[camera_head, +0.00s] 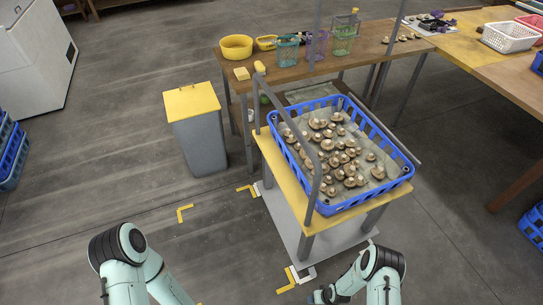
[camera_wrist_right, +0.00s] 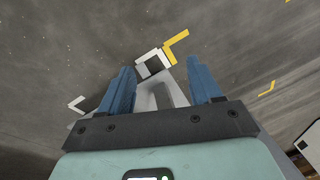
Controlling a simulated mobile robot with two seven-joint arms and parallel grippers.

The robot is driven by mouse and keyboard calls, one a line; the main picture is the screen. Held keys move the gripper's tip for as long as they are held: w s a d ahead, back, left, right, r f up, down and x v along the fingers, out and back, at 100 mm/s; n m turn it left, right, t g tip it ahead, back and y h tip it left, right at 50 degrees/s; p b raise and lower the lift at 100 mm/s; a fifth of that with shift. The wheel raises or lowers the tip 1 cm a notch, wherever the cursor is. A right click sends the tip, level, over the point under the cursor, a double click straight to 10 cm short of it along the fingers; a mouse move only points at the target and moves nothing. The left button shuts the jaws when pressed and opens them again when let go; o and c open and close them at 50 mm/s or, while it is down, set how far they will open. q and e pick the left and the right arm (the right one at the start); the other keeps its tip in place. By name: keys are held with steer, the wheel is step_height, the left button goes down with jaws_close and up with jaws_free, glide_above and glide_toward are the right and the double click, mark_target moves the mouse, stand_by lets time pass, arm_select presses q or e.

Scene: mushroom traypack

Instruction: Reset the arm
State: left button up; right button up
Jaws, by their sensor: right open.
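My right gripper (camera_wrist_right: 162,82) shows in the right wrist view with its two blue fingers spread apart and nothing between them. Beyond the fingers are the grey floor and a light grey post foot. In the head view my right arm (camera_head: 378,268) is bent low at the bottom, just in front of the cart. My left arm (camera_head: 130,258) is bent at the bottom left over bare floor. My left gripper is below the picture edge and out of view.
A blue crate (camera_head: 408,177) of mushrooms stands on a yellow-topped cart (camera_head: 335,220) close to my right arm. A grey bin (camera_head: 200,135) with a yellow lid stands left of it. A wooden table (camera_head: 375,50) with baskets is behind.

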steer(key=s+a+r+m+g+y+b, duration=0.1)
steer(key=s+a+r+m+b, duration=0.15)
steer(key=s+r, duration=0.4)
steer(key=s+a+r+m+g+b, duration=0.1)
steer(key=s+a+r+m+b, duration=0.2)
steer(key=s+r, duration=0.4)
step_height(320, 180, up, 12)
steer(key=a+p, duration=0.1)
steer(key=p, duration=1.1)
steer(key=shift+s+a+f+n+p, duration=0.15)
steer(key=shift+f+n+p, duration=0.1)
steer(key=shift+n+p, duration=0.1)
